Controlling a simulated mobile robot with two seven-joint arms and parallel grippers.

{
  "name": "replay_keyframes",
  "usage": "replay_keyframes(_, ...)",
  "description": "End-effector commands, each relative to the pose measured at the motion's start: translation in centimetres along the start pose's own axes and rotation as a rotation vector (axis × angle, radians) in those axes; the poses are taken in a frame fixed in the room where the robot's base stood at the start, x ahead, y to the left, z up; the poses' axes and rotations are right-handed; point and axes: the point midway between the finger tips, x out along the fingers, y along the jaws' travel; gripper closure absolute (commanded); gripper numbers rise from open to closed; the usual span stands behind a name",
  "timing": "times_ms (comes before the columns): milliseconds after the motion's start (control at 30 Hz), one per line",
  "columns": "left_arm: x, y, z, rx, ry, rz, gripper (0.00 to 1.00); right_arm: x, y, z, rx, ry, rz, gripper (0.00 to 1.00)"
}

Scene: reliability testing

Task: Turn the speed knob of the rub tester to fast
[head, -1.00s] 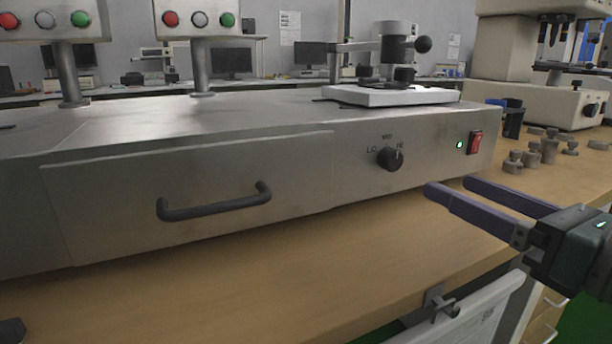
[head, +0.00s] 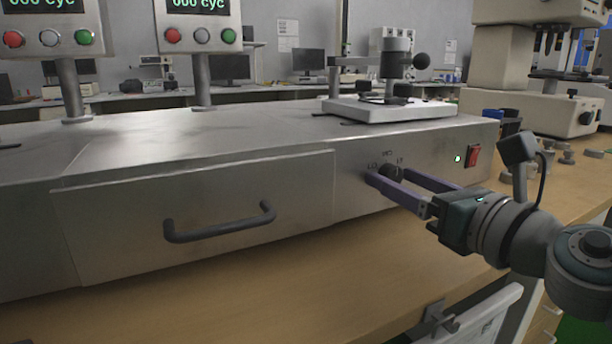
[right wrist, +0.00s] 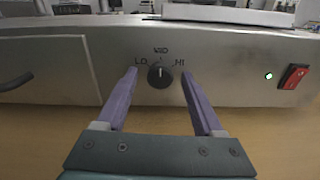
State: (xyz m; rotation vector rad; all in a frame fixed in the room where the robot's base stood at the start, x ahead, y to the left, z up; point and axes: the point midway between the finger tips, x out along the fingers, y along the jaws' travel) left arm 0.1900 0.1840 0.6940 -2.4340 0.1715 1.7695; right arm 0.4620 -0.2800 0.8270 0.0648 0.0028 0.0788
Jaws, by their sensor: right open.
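The rub tester (head: 300,150) is a long brushed-steel housing on a wooden bench. Its black round speed knob (head: 391,172) is on the front panel, with LO, MID and HI printed around it. The right wrist view shows the knob (right wrist: 160,75) centred between the fingers; its small pale mark seems to point up, near MID, but is hard to read. My right gripper (head: 388,177) is open, with one purple finger on each side of the knob. In the right wrist view a gap shows between each finger and the knob. My left gripper is out of view.
A red rocker switch (head: 473,156) and a lit indicator (head: 458,158) are right of the knob. A drawer handle (head: 220,225) sticks out at left. A white rubbing platform (head: 390,109) stands on top. Several small weights (head: 567,152) lie on the bench at right.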

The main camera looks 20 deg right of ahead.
Motion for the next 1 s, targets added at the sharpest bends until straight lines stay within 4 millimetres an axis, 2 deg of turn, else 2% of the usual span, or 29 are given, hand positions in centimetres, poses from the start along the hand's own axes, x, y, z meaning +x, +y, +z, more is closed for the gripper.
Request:
replay_keyframes(67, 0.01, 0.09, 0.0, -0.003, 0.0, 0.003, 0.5, -0.02, 0.0, 0.0, 0.001, 0.0, 0.0, 0.36)
replay_keyframes(633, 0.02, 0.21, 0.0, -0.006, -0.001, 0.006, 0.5, -0.04, -0.02, -0.01, 0.001, 0.0, -0.001, 1.0)
replay_keyframes(1000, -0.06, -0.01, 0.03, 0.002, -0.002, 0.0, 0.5, -0.04, -0.02, 0.03, 0.018, 0.0, -0.001, 1.0)
